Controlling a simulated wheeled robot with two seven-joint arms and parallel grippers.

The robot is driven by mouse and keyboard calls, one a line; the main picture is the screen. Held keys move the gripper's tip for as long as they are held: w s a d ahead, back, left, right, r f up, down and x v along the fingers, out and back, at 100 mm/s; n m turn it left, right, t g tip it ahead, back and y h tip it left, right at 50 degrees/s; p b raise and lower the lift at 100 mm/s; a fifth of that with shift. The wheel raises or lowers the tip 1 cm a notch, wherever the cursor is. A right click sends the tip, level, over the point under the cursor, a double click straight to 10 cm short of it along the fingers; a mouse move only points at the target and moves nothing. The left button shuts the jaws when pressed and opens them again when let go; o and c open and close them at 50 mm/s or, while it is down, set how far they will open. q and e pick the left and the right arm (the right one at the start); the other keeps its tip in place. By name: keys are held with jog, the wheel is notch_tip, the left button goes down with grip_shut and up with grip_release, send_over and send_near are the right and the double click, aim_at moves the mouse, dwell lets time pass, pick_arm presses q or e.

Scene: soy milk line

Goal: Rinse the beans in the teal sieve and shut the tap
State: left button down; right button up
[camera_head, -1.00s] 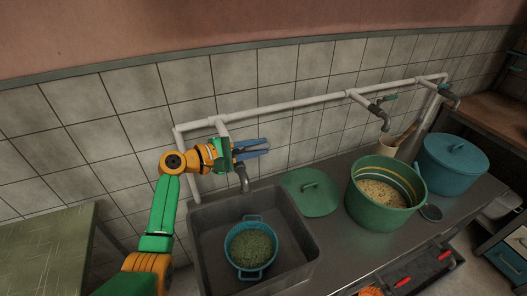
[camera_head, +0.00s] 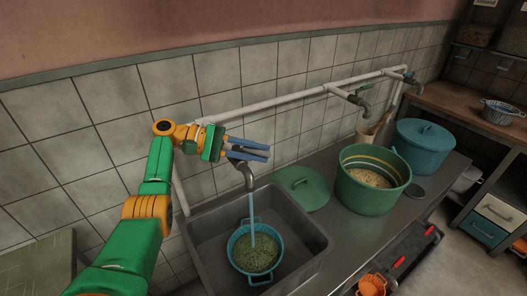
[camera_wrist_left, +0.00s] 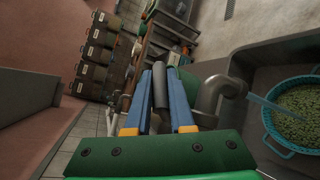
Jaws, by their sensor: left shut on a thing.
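The teal sieve (camera_head: 232,257) sits in the grey sink (camera_head: 308,232) with greenish beans (camera_head: 262,255) in it. A stream of water (camera_head: 252,214) falls from the tap (camera_head: 248,176) onto the beans. My left gripper (camera_head: 267,153) is at the tap, above the spout. In the left wrist view its blue fingers (camera_wrist_left: 164,75) are shut on a dark grey bar, which appears to be the tap's handle (camera_wrist_left: 160,92). The spout, stream and sieve (camera_wrist_left: 268,122) show at the right there. My right gripper is not in view.
A green lid (camera_head: 303,190) lies on the counter right of the sink. Beyond it stand a green pot (camera_head: 365,197) of pale contents and a lidded blue pot (camera_head: 424,150). A second tap (camera_head: 358,100) hangs from the white wall pipe (camera_head: 290,101).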

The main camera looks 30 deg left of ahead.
pick_arm(q)
jog(key=shift+s+f+m+g+h+b, duration=0.1)
jog(key=shift+s+m+g+h+b, duration=0.15)
jog(key=shift+m+g+b, duration=0.35)
jog(key=c, duration=0.8)
grip_release()
jog(key=shift+d, duration=0.1)
jog(key=shift+w, duration=0.1)
